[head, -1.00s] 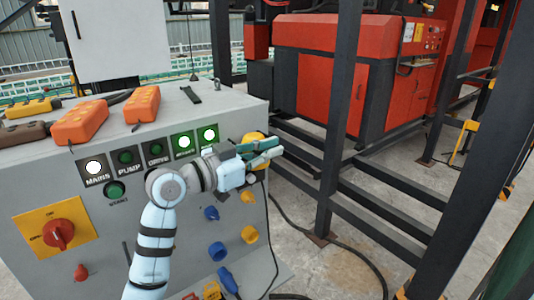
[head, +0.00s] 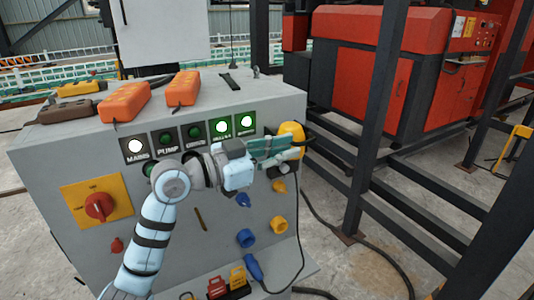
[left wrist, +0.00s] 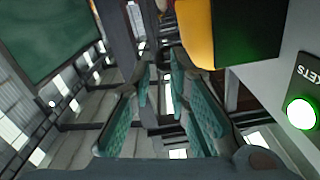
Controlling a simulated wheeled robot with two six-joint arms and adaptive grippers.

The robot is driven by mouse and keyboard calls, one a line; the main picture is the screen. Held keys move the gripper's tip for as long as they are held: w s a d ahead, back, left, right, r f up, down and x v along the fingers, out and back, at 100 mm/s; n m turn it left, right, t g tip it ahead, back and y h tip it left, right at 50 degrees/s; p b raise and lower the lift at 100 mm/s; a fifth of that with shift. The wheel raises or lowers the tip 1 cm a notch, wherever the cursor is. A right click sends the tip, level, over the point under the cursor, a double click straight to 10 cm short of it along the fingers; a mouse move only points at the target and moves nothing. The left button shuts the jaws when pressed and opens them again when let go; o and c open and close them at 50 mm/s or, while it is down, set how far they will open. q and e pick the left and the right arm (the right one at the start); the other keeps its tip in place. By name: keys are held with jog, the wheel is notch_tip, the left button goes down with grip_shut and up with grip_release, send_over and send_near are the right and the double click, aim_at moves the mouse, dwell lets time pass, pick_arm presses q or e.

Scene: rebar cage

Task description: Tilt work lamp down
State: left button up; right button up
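I cannot make out a work lamp for certain. A yellow rounded housing with a dark part (head: 291,139) is on the right edge of the grey control cabinet (head: 60,175); I cannot tell if it is the lamp. A yellow and black body (left wrist: 197,35) also shows close by at the top of the left wrist view. My left gripper (head: 290,149), with teal finger pads, is in front of the cabinet's upper right, beside the yellow housing. In the left wrist view its fingers (left wrist: 160,80) stand apart with nothing visible between them. My right gripper is out of view.
Orange boxes (head: 125,101) lie on the cabinet top. The front has lit indicators, a red rotary switch (head: 99,207) and blue and yellow sockets (head: 246,238). A dark steel frame (head: 376,120) stands to the right, before a red machine (head: 350,60). A cable lies on the floor.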

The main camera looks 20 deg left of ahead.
pick_arm(q)
jog(key=v, duration=0.6)
jog(key=shift+s, duration=0.2)
jog(key=shift+a, duration=0.1)
jog(key=shift+f, duration=0.1)
